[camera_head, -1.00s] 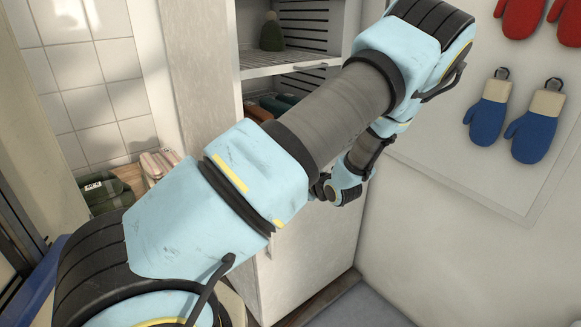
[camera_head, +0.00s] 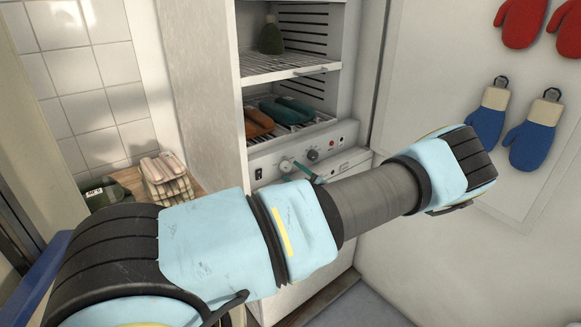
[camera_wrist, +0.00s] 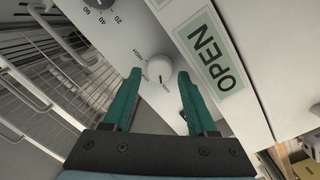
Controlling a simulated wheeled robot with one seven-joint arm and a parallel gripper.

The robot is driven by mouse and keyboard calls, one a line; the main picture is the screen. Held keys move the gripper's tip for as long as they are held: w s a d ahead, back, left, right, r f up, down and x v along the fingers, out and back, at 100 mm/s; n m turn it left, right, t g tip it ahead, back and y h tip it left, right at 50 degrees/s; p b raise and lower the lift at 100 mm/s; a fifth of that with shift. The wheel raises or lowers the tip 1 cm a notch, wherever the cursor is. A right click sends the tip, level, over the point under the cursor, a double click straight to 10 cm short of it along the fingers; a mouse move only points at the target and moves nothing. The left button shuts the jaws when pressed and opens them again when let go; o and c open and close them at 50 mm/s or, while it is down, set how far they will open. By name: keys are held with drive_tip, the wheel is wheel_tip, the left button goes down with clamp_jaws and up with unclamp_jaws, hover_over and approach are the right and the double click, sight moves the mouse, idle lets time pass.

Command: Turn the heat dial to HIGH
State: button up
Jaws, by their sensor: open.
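The white heat dial (camera_wrist: 160,67) is a round knob on the pale control panel (camera_wrist: 120,40) in the wrist view. Small lettering beside it seems to read HIGH; its pointer is too small to read surely. My gripper (camera_wrist: 159,76) is open, its two green fingertips on either side of the dial with a small gap at each side. In the head view the white dial (camera_head: 286,165) shows on the panel below the lower shelf. One green finger of my gripper (camera_head: 304,171) shows there, and my forearm hides the rest.
A black numbered dial (camera_wrist: 99,3) sits near the white one; it is also on the panel in the head view (camera_head: 312,155). A green OPEN label (camera_wrist: 209,51) is beside the panel. Wire shelves (camera_head: 290,64) are above. Mitts (camera_head: 531,143) hang on the right wall.

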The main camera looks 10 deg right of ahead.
sight(286, 167)
drive_tip(key=shift+x, duration=1.15)
clamp_jaws()
